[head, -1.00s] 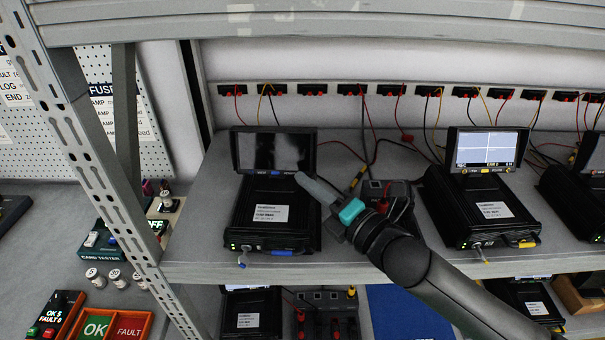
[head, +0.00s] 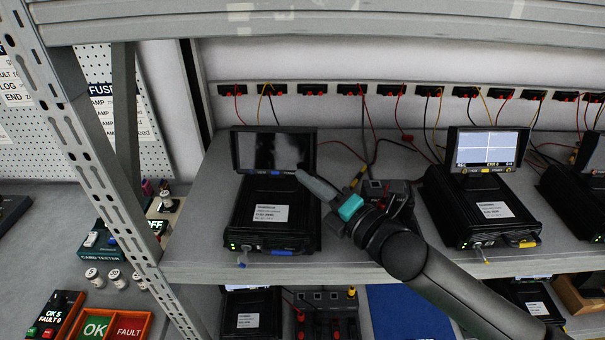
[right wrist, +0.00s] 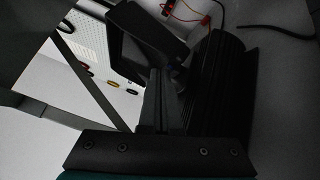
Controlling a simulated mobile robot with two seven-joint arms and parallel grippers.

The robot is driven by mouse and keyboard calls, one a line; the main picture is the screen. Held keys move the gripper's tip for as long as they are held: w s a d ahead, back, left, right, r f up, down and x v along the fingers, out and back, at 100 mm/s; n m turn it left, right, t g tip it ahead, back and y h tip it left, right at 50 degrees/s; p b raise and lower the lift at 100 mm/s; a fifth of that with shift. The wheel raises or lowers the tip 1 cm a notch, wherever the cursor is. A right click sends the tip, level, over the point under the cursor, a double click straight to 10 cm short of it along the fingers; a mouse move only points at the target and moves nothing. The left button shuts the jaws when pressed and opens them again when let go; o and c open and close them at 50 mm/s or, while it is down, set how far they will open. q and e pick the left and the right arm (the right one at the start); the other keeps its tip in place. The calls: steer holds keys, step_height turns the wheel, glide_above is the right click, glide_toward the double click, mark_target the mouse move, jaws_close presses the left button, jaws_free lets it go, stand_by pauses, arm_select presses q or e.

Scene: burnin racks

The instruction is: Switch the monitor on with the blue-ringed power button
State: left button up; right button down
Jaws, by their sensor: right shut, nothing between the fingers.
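The monitor (head: 252,150) with the dark screen stands at the back of a black labelled unit (head: 262,212) on the left of the shelf. A small blue mark shows on its lower bezel; the bezel's right end is covered by my fingers, so the blue-ringed power button cannot be made out. My right gripper (head: 300,174) is shut and empty, its tip at the monitor's lower right corner. Whether it touches cannot be told. The right wrist view is dark and shows the monitor side-on (right wrist: 150,38). My left gripper is not in view.
A second unit with a lit monitor (head: 487,148) stands to the right. A dark box with cables (head: 376,188) lies behind my right arm. A slanted grey rack post (head: 95,165) is on the left, and a metal beam (head: 330,22) crosses above.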

mark_target(307, 227)
stand_by(0.3)
steer(key=shift+s+r+p, duration=0.2)
steer(key=shift+s+p, duration=0.25)
steer(key=shift+s, duration=0.1)
steer(key=shift+s, duration=0.15)
steer(key=shift+s+a+r+p, duration=0.1)
steer(key=shift+s+r+p, duration=0.05)
steer(key=shift+s+p, duration=0.2)
steer(key=shift+s+a+r+p, duration=0.1)
steer(key=shift+s+r+p, duration=0.2)
steer(key=shift+s, duration=0.5)
steer(key=shift+s+d+r+p, duration=0.15)
steer(key=shift+s+p, duration=0.2)
steer(key=shift+s, duration=0.5)
steer(key=shift+s+a+r+p, duration=0.15)
steer(key=shift+s+r+p, duration=0.15)
steer(key=shift+s, duration=0.5)
steer(key=shift+f, duration=0.1)
